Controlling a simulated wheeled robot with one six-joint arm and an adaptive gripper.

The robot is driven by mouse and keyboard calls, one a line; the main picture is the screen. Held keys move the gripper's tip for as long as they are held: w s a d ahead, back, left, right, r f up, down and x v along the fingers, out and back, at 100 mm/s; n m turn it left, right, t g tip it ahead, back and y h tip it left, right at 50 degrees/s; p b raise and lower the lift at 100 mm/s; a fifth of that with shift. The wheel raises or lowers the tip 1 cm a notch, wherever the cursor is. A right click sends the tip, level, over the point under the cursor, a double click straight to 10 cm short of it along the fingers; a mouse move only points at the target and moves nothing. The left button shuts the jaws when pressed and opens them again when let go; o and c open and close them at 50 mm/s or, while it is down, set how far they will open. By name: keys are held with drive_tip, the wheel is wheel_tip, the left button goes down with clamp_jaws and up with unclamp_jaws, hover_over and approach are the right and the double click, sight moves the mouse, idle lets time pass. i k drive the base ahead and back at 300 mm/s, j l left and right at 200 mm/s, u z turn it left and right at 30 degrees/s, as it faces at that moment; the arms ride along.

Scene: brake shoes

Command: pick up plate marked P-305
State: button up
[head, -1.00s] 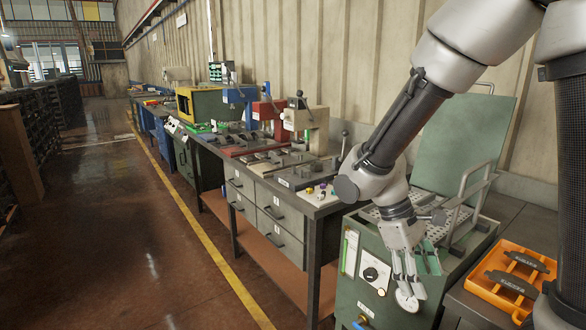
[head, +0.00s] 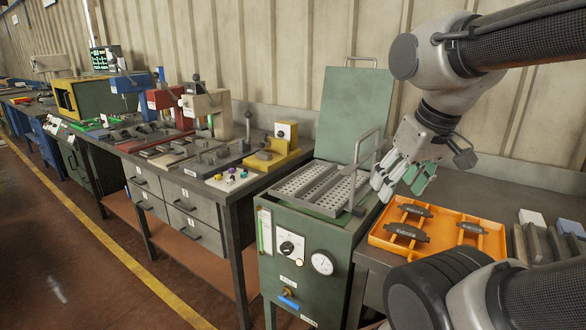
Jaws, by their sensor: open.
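Dark curved plates with pale lettering lie in an orange tray (head: 381,242) on the right-hand bench. One is at the back left (head: 415,210), one at the front left (head: 405,231) and one at the right (head: 470,227). The lettering is too small to read, so I cannot tell which is P-305. My gripper (head: 387,186) is open with nothing between its fingers. It appears above and behind the tray's left part, fingers pointing down and left, apart from the plates.
A green machine (head: 290,228) with a raised lid (head: 352,115) and a metal handle (head: 366,160) stands left of the tray. Grey and white blocks (head: 545,240) stand right of the tray. A long bench with small presses runs off to the left.

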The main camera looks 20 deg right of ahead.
sight(470, 226)
drive_tip(key=z, duration=1.5)
drive_tip(key=i+j+z, duration=0.15)
drive_tip(key=j+z, duration=0.15)
drive_tip(key=j, duration=0.25)
